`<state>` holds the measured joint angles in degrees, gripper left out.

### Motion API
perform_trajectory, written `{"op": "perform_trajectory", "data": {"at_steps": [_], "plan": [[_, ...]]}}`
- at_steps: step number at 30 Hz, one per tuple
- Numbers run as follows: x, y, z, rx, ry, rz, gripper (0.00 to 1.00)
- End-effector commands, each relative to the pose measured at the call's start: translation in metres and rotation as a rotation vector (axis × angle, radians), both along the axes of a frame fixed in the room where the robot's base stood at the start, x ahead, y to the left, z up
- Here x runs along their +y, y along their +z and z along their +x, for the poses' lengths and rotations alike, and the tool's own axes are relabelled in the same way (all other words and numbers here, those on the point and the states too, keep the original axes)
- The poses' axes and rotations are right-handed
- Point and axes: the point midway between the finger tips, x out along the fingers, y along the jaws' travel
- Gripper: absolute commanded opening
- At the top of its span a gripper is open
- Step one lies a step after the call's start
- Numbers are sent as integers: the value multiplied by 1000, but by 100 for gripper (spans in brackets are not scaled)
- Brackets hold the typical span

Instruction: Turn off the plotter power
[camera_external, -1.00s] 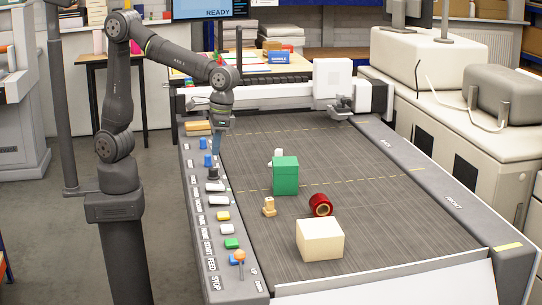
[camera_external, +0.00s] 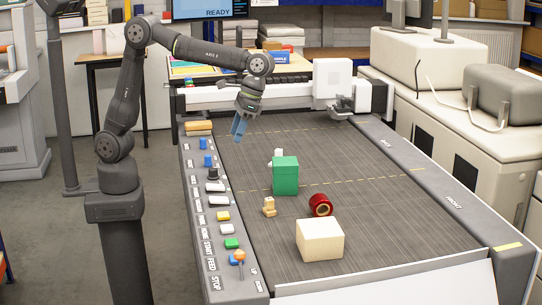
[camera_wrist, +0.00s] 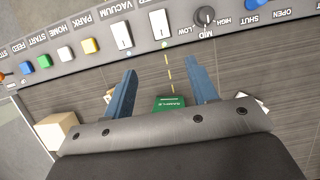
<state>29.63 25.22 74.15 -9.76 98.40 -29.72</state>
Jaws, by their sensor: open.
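The plotter's control panel (camera_external: 205,215) runs along the left side of the plotter bed (camera_external: 385,200). Two white rocker switches sit on it: one by the VACUUM label (camera_wrist: 121,36), the other (camera_wrist: 160,24) closer to the black dial (camera_wrist: 204,17); that second label is cut off at the frame's top. Small green spots show beside both rockers. In the external view the rockers (camera_external: 215,187) lie between the dial and the yellow button. My gripper (camera_external: 238,128) is open and empty, above the far left of the bed. Its blue fingers (camera_wrist: 160,68) point toward the panel in the wrist view, apart from it.
A green box (camera_external: 286,176), a red roll (camera_external: 320,205), a cream block (camera_external: 320,240) and a small wooden piece (camera_external: 269,207) stand on the bed. The white carriage (camera_external: 333,82) is at the back. An orange-topped lever (camera_external: 239,257) rises at the panel's near end.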

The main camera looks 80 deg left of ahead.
Motion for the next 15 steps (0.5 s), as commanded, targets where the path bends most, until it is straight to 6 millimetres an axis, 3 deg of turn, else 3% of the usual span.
{"op": "perform_trajectory", "data": {"at_steps": [3, 8, 15], "plan": [[2, -1, 11, 34, 0, -5, 53], [2, -11, 7, 43, -3, -5, 53], [2, -55, -12, 43, -3, -3, 53]]}}
